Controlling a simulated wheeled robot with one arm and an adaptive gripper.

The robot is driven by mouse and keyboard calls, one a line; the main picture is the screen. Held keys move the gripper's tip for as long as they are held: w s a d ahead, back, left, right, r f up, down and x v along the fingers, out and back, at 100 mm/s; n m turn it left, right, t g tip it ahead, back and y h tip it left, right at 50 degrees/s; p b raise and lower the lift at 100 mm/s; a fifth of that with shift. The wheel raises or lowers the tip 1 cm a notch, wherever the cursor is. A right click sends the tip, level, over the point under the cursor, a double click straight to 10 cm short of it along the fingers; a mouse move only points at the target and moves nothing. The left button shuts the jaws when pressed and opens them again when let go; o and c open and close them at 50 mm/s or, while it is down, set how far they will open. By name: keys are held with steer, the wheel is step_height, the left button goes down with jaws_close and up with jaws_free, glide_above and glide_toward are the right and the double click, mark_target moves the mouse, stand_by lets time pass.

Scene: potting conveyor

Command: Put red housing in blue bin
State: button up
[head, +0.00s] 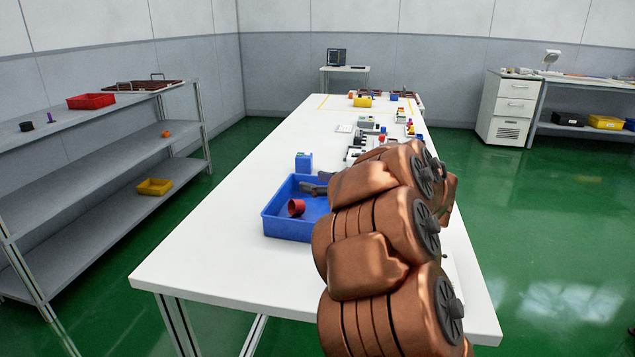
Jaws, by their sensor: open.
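The blue bin (286,229) is an open, shallow tray on the white table, left of my copper-coloured arm. The red housing (296,207), a small round hollow part, lies tilted inside the blue bin, near its front left. My gripper (314,188) shows only in part as dark grey fingers over the back right of the bin, apart from the red housing. It is open, with nothing seen in it. My arm hides the right side of the bin and most of the gripper.
A blue box (304,162) stands just behind the bin. Several small parts and devices crowd the table farther back. The long white table (210,260) is clear at its front left. A grey shelf (90,205) with a red tray (91,101) and yellow tray (154,187) stands left.

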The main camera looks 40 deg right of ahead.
step_height(320, 180, down, 2)
steer(key=shift+s+f, duration=0.15)
steer(key=shift+f, duration=0.1)
steer(key=shift+r, duration=0.1)
steer(key=shift+r+b, duration=0.25)
steer(key=shift+b, duration=0.15)
steer(key=v, duration=0.3)
steer(key=r+p+v, duration=0.1)
steer(key=v, duration=0.2)
steer(key=shift+d+r, duration=0.1)
steer(key=shift+r, duration=0.05)
steer(key=shift+s+d+r+p, duration=0.1)
steer(key=shift+s+r+p, duration=0.2)
steer(key=shift+s, duration=0.2)
steer(key=shift+r, duration=0.1)
